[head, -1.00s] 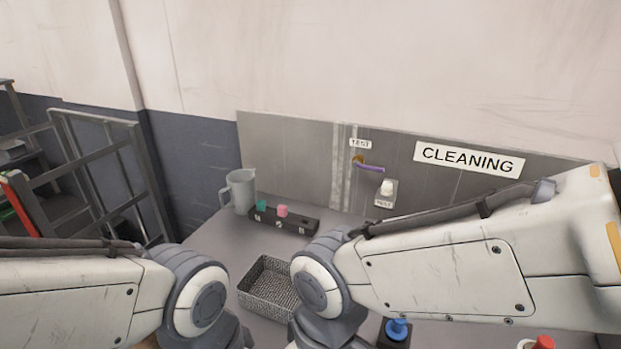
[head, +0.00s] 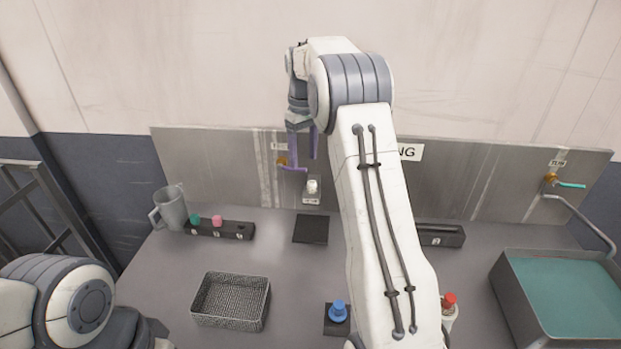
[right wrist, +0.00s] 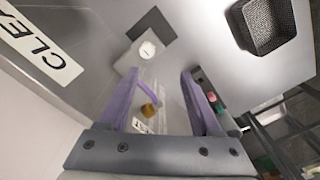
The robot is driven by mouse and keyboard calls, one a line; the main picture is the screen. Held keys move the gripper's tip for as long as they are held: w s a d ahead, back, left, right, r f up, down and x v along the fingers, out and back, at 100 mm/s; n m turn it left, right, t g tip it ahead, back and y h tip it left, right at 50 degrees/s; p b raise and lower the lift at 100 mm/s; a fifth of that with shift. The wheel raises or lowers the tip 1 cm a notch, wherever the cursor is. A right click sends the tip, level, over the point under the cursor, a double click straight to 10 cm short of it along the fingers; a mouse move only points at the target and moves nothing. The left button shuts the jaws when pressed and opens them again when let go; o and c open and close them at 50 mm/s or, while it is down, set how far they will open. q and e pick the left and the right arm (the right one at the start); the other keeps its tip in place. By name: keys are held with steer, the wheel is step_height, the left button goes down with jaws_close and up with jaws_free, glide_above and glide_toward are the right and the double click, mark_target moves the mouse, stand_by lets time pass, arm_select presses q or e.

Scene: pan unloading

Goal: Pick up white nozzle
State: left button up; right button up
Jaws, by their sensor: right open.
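The white nozzle (head: 313,186) is a small pale round piece on a light block at the foot of the metal back panel. In the right wrist view the white nozzle (right wrist: 147,49) shows as a round white disc beyond the fingertips. My right gripper (head: 303,157) hangs with purple fingers in front of the panel, above the nozzle. In the right wrist view, my right gripper (right wrist: 160,72) is open and empty, with the nozzle apart from its fingers. My left gripper is out of view; only part of the left arm shows.
A purple-handled tap (right wrist: 150,97) is between the fingers in the wrist view. A dark mat (head: 310,229) lies before the nozzle. A rack (head: 206,230) with coloured caps, a jug (head: 171,208), a mesh basket (head: 231,300), and a teal-filled basin (head: 510,300) stand around.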

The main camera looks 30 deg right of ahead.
mark_target(312, 182)
steer(key=shift+d+f, duration=0.25)
steer(key=shift+d, duration=0.4)
steer(key=shift+d+f, duration=0.25)
steer(key=shift+d, duration=0.35)
step_height(312, 182, down, 4)
steer(key=shift+r+p, duration=0.2)
steer(key=shift+p, duration=0.25)
step_height(312, 182, down, 5)
steer(key=shift+s+r+p, duration=0.1)
steer(key=shift+r+p, duration=0.05)
steer(key=shift+p, duration=1.1)
steer(key=shift+f, duration=0.55)
jaws_close()
